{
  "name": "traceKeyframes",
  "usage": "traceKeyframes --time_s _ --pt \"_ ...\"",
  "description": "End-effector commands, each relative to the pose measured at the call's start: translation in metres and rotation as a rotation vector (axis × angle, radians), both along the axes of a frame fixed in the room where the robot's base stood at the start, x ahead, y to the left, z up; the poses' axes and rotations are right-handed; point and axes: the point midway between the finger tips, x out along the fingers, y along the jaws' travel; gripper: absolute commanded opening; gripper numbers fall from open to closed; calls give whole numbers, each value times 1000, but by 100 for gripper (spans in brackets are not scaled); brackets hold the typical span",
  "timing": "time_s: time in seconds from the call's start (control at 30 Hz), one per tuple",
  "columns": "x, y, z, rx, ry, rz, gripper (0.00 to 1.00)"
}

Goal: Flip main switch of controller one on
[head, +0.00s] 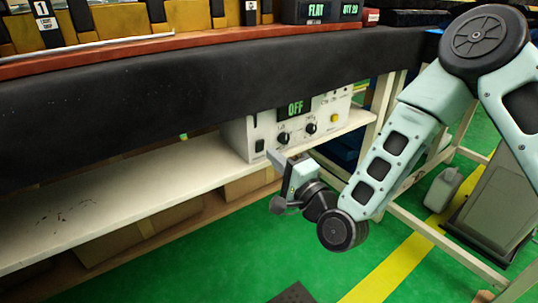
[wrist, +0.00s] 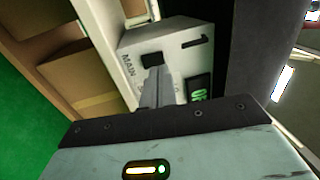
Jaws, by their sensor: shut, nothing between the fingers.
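Controller one (head: 243,142) is a pale box on the white shelf under the bench, and its display (head: 295,108) reads OFF. Its black main switch (head: 259,146) sits low at the left of the front panel. In the wrist view the main switch (wrist: 152,59) shows beside the word MAIN, with a large 1 on the panel (wrist: 180,56). My gripper (head: 271,157) is shut and empty, with its fingertips close in front of the panel by the main switch. In the wrist view the fingertips (wrist: 157,70) overlap the switch's lower edge; I cannot tell whether they touch it.
Two black knobs (head: 283,138) and a yellow button (head: 334,118) are on the same panel, right of my gripper. The bench's dark front edge (head: 130,83) hangs just above the controller. Cardboard boxes (head: 150,222) stand under the shelf (head: 110,195). Green floor is open in front.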

Motion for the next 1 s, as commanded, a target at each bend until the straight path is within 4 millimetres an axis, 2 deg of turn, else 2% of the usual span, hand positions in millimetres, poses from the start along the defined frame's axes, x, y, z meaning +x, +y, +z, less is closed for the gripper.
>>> traceKeyframes --time_s 0.23,0.67,1.0 --pt "20 14 3 0 0 0 0" --pt "23 16 5 -2 2 0 0" --pt "31 21 20 -76 114 -1 0"
